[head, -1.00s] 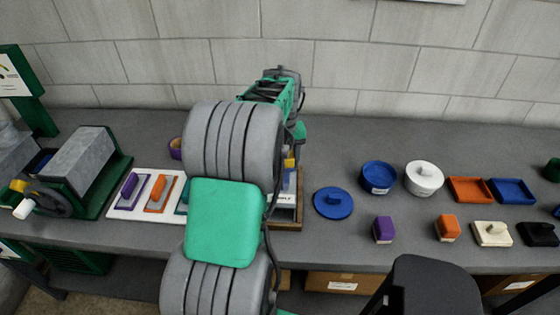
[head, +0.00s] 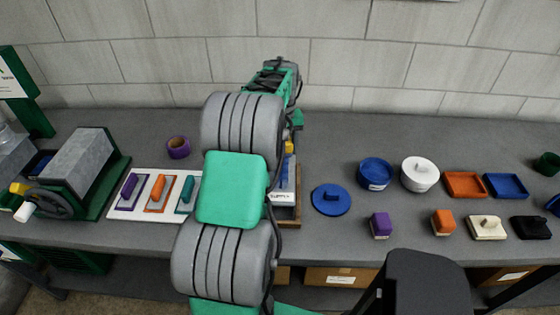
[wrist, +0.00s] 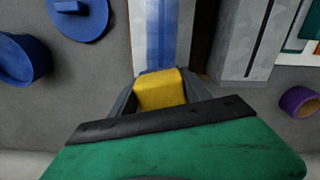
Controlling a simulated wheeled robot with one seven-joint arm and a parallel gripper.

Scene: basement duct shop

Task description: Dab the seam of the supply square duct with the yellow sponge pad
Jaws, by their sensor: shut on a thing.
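My gripper (wrist: 158,95) is shut on the yellow sponge pad (wrist: 160,88), which sits between its fingers in the wrist view. A bit of the pad's yellow also shows in the head view (head: 289,147), beside my arm. Just beyond the pad in the wrist view is a pale grey duct with a translucent blue strip (wrist: 161,30) along it. In the head view this duct carries a label that seems to read SUPPLY (head: 281,196), and my arm hides much of it. I cannot tell whether the pad touches the blue strip.
A second grey duct (wrist: 238,45) stands close by in the wrist view. A blue lid (head: 331,199), blue pot (head: 375,173) and white pot (head: 420,174) lie right of my arm. A purple ring (head: 178,147) and a white board (head: 152,216) with handled floats lie left.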

